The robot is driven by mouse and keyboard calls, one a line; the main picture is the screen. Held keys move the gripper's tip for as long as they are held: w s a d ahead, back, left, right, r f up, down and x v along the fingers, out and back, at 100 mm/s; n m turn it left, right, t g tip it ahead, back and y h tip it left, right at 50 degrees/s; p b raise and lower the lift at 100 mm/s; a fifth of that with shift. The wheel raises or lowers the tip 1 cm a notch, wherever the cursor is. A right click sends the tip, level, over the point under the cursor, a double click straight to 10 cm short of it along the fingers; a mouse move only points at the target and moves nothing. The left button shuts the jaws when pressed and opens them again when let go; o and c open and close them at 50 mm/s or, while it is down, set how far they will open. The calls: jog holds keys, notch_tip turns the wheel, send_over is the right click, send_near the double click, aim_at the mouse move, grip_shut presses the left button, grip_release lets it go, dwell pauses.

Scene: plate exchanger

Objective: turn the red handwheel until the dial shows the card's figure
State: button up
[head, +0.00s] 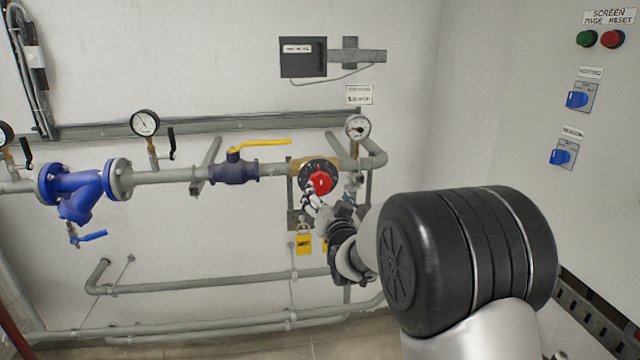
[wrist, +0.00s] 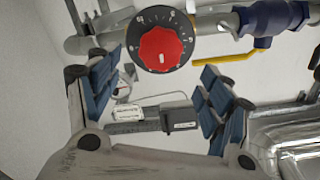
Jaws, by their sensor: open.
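The red handwheel (head: 321,182) sits on a round black numbered plate on the pipe at the wall. In the wrist view the red handwheel (wrist: 160,48) shows whole, with white figures around it. A small round gauge (head: 358,128) with a white face stands above and right of it; its reading is too small to tell. A white card (head: 359,95) hangs above the gauge, its figure not legible. My gripper (head: 314,198) is just below the handwheel. In the wrist view my gripper (wrist: 161,75) has its blue-padded fingers spread wide, with nothing between them and apart from the wheel.
A blue valve with a yellow lever (head: 262,144) is on the pipe left of the wheel. Yellow tags (head: 303,243) hang below it. A blue strainer (head: 80,190) and another gauge (head: 145,123) are further left. A panel with blue switches (head: 577,99) stands right.

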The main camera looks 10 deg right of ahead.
aim_at(321, 185)
jog(key=w, duration=0.9)
jog(key=c, duration=1.1)
